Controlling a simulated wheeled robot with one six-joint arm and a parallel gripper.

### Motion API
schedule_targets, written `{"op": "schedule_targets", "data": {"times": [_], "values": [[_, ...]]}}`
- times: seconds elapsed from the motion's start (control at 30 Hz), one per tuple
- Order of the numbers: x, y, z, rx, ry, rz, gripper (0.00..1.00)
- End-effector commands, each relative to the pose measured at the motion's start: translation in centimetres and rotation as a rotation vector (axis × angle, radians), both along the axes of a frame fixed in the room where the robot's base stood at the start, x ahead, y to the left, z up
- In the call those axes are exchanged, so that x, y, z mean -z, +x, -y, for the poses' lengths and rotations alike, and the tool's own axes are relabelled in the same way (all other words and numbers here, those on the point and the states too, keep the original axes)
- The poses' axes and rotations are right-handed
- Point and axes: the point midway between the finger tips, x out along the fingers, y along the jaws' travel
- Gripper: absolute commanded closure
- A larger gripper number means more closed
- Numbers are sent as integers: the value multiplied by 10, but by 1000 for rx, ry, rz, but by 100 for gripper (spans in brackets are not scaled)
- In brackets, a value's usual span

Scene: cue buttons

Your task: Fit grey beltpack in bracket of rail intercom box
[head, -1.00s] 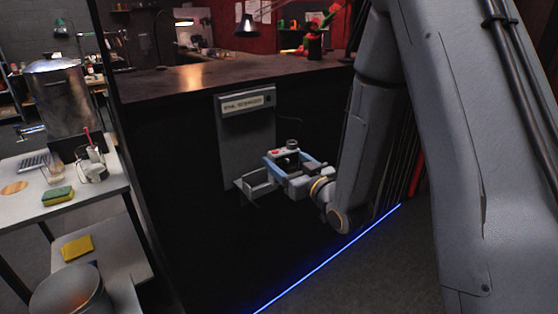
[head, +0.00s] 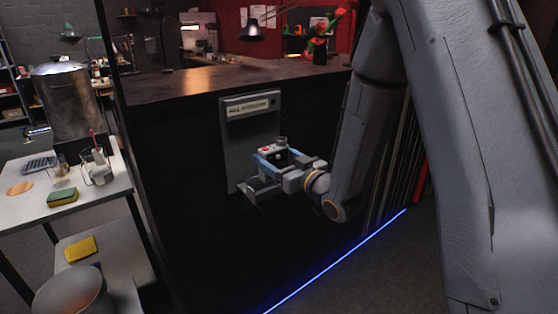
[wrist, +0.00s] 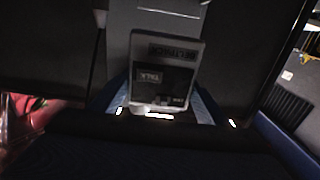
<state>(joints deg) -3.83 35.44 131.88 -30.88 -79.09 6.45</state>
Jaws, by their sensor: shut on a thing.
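The rail intercom box (head: 237,140) is a tall grey panel with a pale label, upright on the dark counter front. Its bracket (head: 258,188) is a small grey holder at the panel's lower end. My gripper (head: 270,157), with blue fingers, is shut on the grey beltpack (head: 281,155), just above the bracket in the head view. In the wrist view the beltpack (wrist: 163,75) stands between the blue fingers, its TALK label upside down, with the grey panel behind it. My fingers partly hide the beltpack in the head view. I cannot tell whether it touches the bracket.
The counter top (head: 220,82) runs above the box. A white cart (head: 95,195) with a metal pot (head: 65,103), a sponge (head: 62,196) and glassware stands at left. A blue light strip (head: 335,262) marks the counter's foot. Floor in front is clear.

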Motion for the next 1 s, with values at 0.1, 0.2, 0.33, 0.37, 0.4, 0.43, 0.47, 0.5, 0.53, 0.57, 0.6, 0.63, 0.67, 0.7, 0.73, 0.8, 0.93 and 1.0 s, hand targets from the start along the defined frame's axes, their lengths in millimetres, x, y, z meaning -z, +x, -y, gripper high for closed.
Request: {"op": "schedule_targets", "data": {"times": [0.1, 0.2, 0.33, 0.37, 0.4, 0.43, 0.47, 0.5, 0.53, 0.57, 0.6, 0.63, 0.67, 0.7, 0.73, 0.8, 0.93, 1.0], "values": [[0, 6, -5, -1, 1, 1, 62], [0, 12, -8, 0, 1, 2, 62], [0, 19, -13, 0, 1, 1, 62], [0, 20, -14, 0, 1, 0, 62], [0, 22, -15, 0, 1, 0, 62], [0, 24, -17, -1, 1, 2, 62], [0, 25, -18, -1, 1, 2, 62], [2, 27, -19, -1, 1, 2, 62], [2, 29, -20, -1, 1, 2, 62], [3, 30, -21, -1, 1, 2, 62], [4, 32, -22, -1, 1, 2, 62], [5, 34, -23, -1, 1, 2, 62], [5, 35, -24, 0, 1, 2, 62], [6, 37, -25, 0, 1, 2, 62], [7, 39, -26, 0, 1, 2, 62], [9, 42, -28, 1, 1, 1, 62], [9, 43, -29, 1, 1, 1, 62], [9, 43, -29, 1, 1, 1, 62]]}}
